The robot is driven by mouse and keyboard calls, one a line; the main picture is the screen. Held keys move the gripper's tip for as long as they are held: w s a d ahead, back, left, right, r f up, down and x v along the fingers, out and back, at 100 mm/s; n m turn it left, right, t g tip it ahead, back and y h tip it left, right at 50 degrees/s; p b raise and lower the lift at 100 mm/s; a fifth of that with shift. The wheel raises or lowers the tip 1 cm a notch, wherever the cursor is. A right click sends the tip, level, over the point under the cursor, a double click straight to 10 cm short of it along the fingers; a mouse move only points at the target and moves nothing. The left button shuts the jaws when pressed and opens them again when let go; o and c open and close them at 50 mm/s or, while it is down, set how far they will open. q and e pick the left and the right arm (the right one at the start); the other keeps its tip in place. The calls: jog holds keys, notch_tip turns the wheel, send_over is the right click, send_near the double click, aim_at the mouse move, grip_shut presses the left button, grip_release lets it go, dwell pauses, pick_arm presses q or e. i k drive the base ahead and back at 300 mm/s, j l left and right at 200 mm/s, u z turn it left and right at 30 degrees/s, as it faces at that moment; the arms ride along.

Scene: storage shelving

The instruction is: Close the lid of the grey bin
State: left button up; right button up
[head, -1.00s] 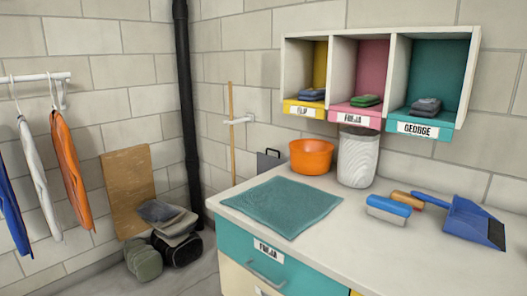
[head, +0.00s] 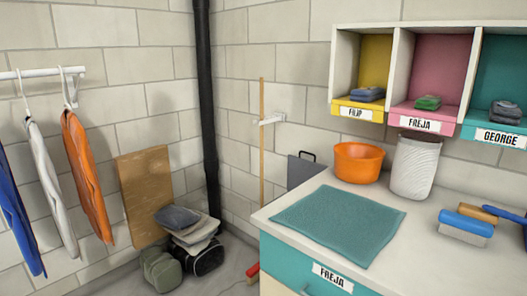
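I cannot make out a grey bin with a lid for certain in the head view. A pale grey, ribbed, cup-like container (head: 413,168) stands upright on the counter beside an orange bowl; no lid shows on it. A flat dark grey panel with a black handle (head: 303,170) shows behind the counter's left end, its lower part hidden. Neither of my grippers is in view.
The white counter (head: 330,258) holds a teal cloth (head: 338,222), the orange bowl (head: 358,162) and brushes (head: 466,226). Cubbies (head: 403,75) hang above. Coats (head: 84,170) hang left. Folded items and bags (head: 190,240) lie in the corner, near a red object (head: 253,272).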

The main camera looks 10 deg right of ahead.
aim_at(300, 170)
jog(key=i+j+u, duration=0.35)
jog(key=u, duration=0.15)
jog(key=i+j+u, duration=0.1)
jog(key=i+u, duration=0.4)
jog(key=i+z, duration=0.25)
jog(key=z, duration=0.15)
jog(key=i+j+z, duration=0.1)
jog(key=i+z, duration=0.15)
jog(key=z, duration=0.15)
jog(key=i+j+z, duration=0.2)
jog(key=z, duration=0.15)
jog(key=i+z, duration=0.15)
jog(key=z, duration=0.35)
jog(key=i+j+z, duration=0.15)
jog(key=z, duration=0.3)
jog(key=i+j+z, duration=0.1)
jog(key=z, duration=0.4)
